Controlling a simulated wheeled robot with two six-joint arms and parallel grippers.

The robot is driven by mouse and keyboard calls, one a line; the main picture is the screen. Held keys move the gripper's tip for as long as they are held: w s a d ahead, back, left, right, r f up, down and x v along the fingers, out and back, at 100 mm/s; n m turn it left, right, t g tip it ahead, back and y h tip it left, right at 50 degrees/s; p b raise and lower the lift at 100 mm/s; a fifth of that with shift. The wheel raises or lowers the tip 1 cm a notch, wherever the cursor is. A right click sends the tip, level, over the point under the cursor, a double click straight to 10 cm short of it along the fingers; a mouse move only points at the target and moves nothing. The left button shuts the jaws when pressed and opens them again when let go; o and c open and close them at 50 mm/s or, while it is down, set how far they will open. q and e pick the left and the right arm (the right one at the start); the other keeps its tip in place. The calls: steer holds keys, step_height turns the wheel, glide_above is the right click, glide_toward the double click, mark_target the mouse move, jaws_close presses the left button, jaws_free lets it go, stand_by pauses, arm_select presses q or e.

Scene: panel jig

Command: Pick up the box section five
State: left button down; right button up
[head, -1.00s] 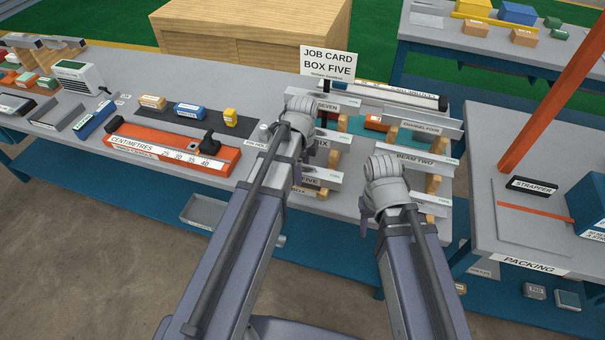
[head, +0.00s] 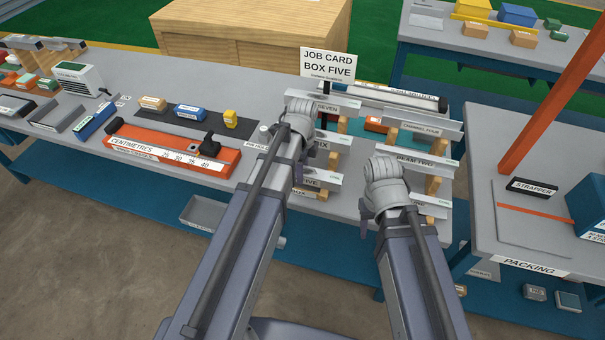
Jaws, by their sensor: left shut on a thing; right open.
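The box section (head: 321,182), a pale bar whose label reads "FIVE", lies low at the front of the rack of sections. My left arm hides its left part. My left gripper (head: 298,175) is shut on it from above; the fingertips are mostly hidden behind the wrist. I cannot tell whether the bar is clear of its wooden support. My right gripper (head: 366,225) is open and empty, in front of the section marked "BEAM TWO" (head: 416,162). The job card (head: 328,65) behind the rack reads "BOX FIVE".
Other labelled sections, such as channel four (head: 420,130), rest on wooden supports close around both grippers. An orange centimetre rule (head: 172,152) lies left on the bench. The packing table (head: 530,240) with an orange post (head: 555,85) stands to the right.

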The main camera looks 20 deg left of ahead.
arm_select(q)
step_height(320, 180, up, 10)
steer(key=p, duration=1)
steer(key=shift+a, duration=0.1)
